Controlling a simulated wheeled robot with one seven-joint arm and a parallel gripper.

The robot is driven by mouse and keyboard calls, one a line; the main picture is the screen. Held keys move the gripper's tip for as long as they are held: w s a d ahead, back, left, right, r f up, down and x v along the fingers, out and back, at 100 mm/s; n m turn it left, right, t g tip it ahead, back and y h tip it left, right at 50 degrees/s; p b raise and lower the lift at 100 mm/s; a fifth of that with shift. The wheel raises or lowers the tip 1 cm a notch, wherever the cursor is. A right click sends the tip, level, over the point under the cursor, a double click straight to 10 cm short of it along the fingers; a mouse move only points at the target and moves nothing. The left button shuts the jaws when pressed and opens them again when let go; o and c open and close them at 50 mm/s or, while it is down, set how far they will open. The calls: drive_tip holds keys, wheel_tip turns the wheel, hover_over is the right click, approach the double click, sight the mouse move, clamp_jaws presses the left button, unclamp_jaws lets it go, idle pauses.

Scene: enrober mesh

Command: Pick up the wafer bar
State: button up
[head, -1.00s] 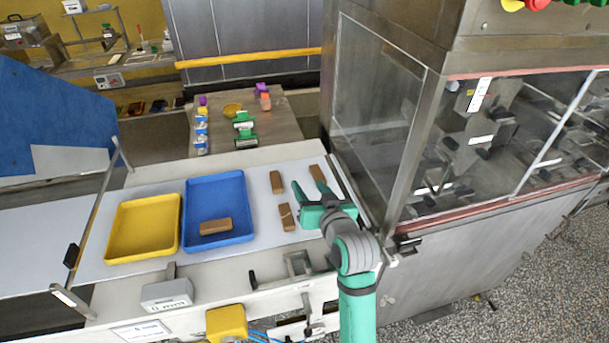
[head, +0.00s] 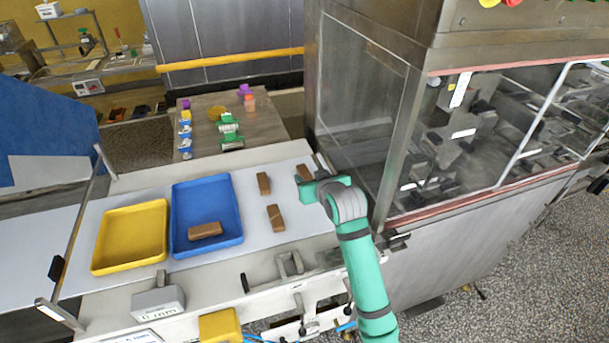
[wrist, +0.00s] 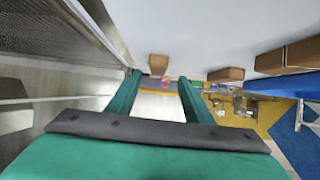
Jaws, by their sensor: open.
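Several brown wafer bars lie on the pale belt. In the head view one bar (head: 304,173) is just beyond my gripper (head: 313,187), and two more bars, a farther one (head: 263,183) and a nearer one (head: 275,217), lie to its left. Another bar (head: 205,231) is in the blue tray (head: 238,238). In the wrist view my gripper (wrist: 159,80) is open and empty, with a bar (wrist: 158,64) ahead between the fingertips. Two other bars (wrist: 226,75) (wrist: 288,57) show to the right. The head view mostly hides my fingers.
A yellow tray (head: 97,250) stands left of the blue tray. The glazed steel machine (head: 375,120) rises close on the right of my gripper. A table behind (head: 255,128) holds small coloured items. A grey box (head: 158,303) sits at the front edge.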

sight(305, 173)
drive_tip(key=x, duration=0.5)
drive_tip(key=shift+d, duration=0.25)
drive_tip(key=c, duration=0.9)
